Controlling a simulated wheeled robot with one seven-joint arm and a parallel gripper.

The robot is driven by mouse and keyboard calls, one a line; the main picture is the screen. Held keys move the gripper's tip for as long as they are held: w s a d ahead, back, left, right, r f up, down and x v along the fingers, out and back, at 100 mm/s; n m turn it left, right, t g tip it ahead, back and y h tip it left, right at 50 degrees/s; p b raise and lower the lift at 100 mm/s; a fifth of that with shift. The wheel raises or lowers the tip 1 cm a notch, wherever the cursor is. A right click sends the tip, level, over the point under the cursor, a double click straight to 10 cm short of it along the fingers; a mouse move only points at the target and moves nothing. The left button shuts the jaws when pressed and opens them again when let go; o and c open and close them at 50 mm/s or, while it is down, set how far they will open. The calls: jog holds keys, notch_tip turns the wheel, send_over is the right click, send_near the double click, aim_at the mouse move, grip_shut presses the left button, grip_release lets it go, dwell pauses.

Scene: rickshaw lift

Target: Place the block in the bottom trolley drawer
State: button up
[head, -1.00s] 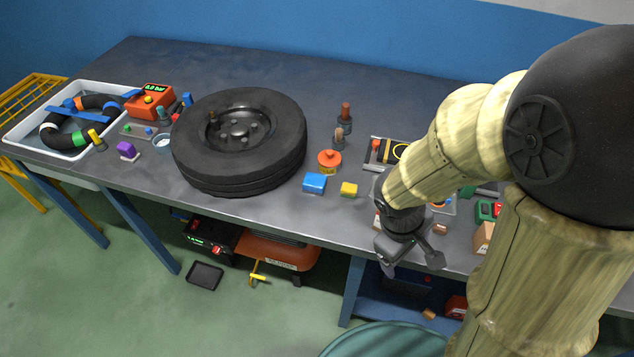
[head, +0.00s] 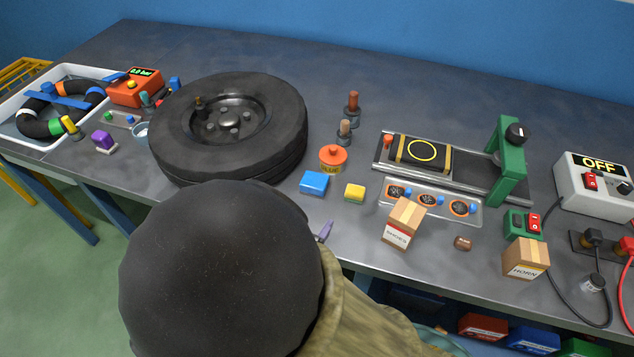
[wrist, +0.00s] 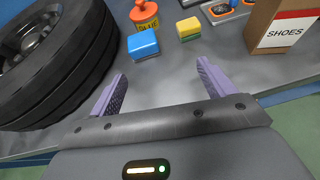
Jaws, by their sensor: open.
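A blue block (head: 313,183) lies on the workbench near its front edge, right of the tyre. It also shows in the wrist view (wrist: 143,44). A smaller yellow block with a green base (head: 355,192) lies just to its right and also shows in the wrist view (wrist: 188,28). My gripper (wrist: 160,75) is open and empty, its purple fingers pointing toward the blue block, with a gap between. In the head view my arm hides most of the gripper; one purple fingertip shows at the bench edge. I cannot make out a trolley drawer in either view.
An orange-lidded glue pot (head: 332,160) is close behind the blue block. A SHOES box (head: 403,223) and a belt fixture (head: 420,152) are to the right. Boxes sit below the bench.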

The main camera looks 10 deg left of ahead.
aim_at(312, 189)
jog(key=shift+s+a+f+n+t+y, duration=0.15)
jog(key=shift+a+n+y, duration=0.2)
jog(key=shift+a, duration=0.25)
jog(key=shift+s+a+r+n+t+y, duration=0.15)
jog(key=shift+a+n+y, duration=0.1)
jog(key=shift+a+n, duration=0.3)
jog(key=shift+w+d+f, duration=0.1)
jog(key=shift+w+f, duration=0.15)
jog(key=shift+w, duration=0.2)
jog(key=b+x, duration=0.1)
jog(key=x, duration=1)
jog(key=shift+r, duration=0.1)
jog(key=shift+w, duration=0.25)
jog(key=x, duration=0.2)
jog(key=r+x, duration=0.1)
jog(key=x, duration=0.2)
jog(key=shift+w+f, duration=0.1)
jog(key=shift+w, duration=0.25)
